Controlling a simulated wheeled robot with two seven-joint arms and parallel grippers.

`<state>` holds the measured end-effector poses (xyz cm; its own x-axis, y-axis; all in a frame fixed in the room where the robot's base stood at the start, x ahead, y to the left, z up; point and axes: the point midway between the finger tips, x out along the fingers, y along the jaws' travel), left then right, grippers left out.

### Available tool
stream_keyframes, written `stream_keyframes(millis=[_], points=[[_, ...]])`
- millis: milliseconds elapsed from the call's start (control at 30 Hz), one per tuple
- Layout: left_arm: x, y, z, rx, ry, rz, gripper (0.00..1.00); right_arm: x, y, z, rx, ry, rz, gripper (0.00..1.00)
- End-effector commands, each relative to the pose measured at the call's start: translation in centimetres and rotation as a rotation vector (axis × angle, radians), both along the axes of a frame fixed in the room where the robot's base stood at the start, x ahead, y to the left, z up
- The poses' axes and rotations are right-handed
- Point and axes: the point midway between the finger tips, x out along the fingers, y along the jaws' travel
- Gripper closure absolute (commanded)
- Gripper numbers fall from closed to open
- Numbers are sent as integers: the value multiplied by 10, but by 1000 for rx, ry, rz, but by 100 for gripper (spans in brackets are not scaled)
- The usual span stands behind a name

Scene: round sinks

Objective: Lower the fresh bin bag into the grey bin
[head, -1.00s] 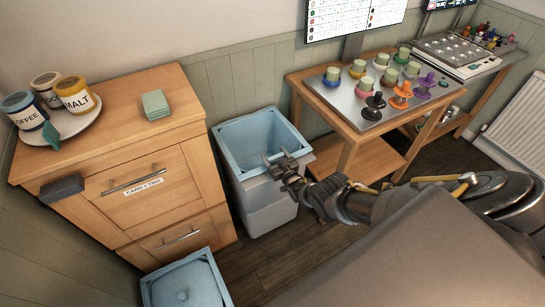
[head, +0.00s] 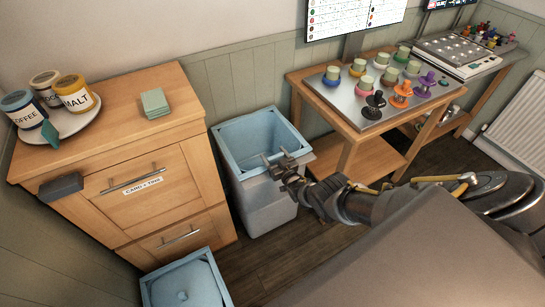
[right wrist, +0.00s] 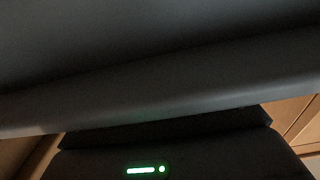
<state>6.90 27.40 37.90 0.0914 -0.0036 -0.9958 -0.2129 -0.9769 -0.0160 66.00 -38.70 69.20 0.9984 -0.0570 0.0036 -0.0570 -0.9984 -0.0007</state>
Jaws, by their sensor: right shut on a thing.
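The grey bin (head: 270,208) stands on the floor between the wooden cabinet and the wooden table. The fresh bin bag (head: 243,130) is light blue, open and hollow, with a square rim. It sits in the mouth of the bin; how deep it reaches is hidden. My right gripper (head: 279,160) is at the front right part of the bag's rim, shut on it. My left gripper is not in view.
A second light blue, square-rimmed thing (head: 185,283) with a raised middle stands low at the front left. The wooden cabinet (head: 160,205) stands left of the bin. The wooden table (head: 350,138) stands to the right. Dark floor (head: 262,258) shows in front of the bin.

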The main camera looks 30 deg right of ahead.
Motion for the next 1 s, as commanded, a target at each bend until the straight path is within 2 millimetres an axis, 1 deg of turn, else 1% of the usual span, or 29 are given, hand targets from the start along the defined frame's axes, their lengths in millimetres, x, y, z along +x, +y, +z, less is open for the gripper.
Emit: stream_keyframes(millis=[433,467,600,633,1000], points=[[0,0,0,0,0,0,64,-1,0,-1,0,2,0,69],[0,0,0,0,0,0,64,-1,0,-1,0,2,0,24],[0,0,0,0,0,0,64,0,0,-1,0,2,0,6],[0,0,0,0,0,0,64,0,0,-1,0,2,0,2],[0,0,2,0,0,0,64,-3,0,0,0,2,0,2]])
